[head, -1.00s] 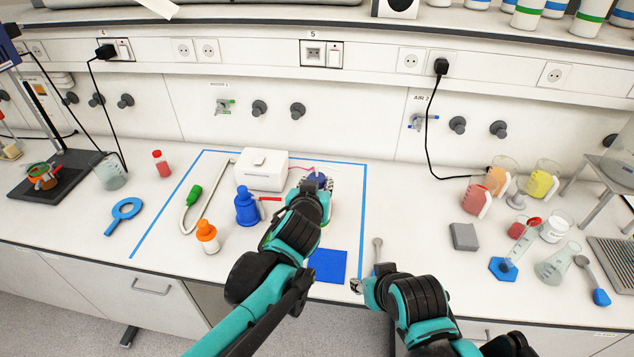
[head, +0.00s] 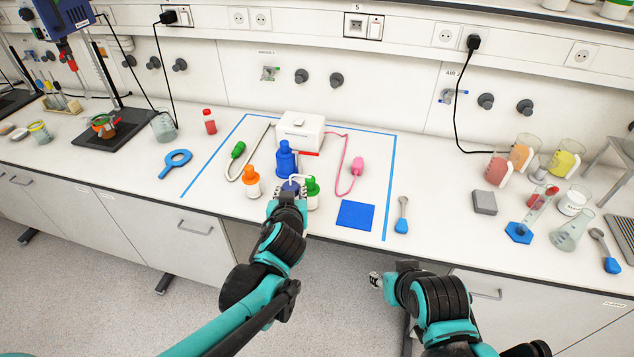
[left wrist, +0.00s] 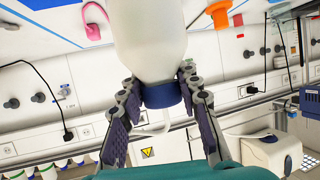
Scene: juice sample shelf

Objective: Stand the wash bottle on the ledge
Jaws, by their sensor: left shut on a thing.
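My left gripper (head: 289,193) is shut on the wash bottle with the dark blue cap (head: 290,186). In the left wrist view, the white bottle body (left wrist: 150,38) shows, with the fingers on both sides of its blue collar (left wrist: 162,94). In the head view, most of the bottle is hidden by the gripper. It is near the bench's front edge, between an orange-capped bottle (head: 252,182) and a green-capped bottle (head: 312,192). My right gripper (head: 376,280) is low in front of the bench; its jaws are unclear. An upper shelf (head: 500,9) runs along the top; I cannot tell whether it is the ledge.
A blue bottle (head: 285,160) and a white box (head: 301,131) stand behind the held bottle. A pink-bulbed tube (head: 357,166) and a blue square (head: 356,214) lie right. Beakers (head: 524,150) crowd the right side. The bench between blue tape and beakers is mostly clear.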

